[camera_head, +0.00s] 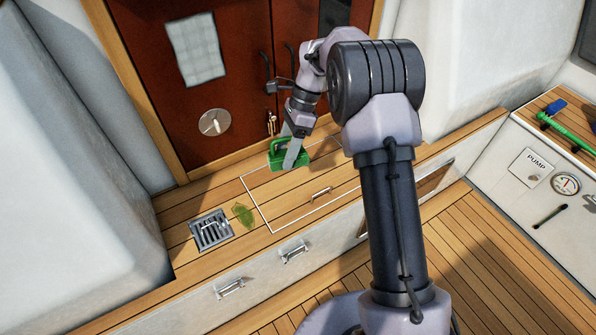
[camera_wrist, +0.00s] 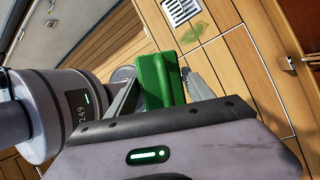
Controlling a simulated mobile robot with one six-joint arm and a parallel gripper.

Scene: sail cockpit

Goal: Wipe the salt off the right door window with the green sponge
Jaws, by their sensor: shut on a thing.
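The green sponge (camera_head: 289,154) is held in my gripper (camera_head: 294,150), above the wooden bench in front of the red-brown doors. In the wrist view the sponge (camera_wrist: 162,80) sits between the two fingers of my gripper (camera_wrist: 155,88), which are shut on it. The right door (camera_head: 310,60) stands behind my arm. Its window (camera_head: 333,14) shows only in part at the top of the head view, with my arm close below it. I cannot make out salt on the visible part.
The left door has a pale window (camera_head: 196,49) and a round plate (camera_head: 214,122). A drain grate (camera_head: 210,231) and a green leaf-like patch (camera_head: 243,215) are on the bench. A green-handled brush (camera_head: 565,131) lies at right.

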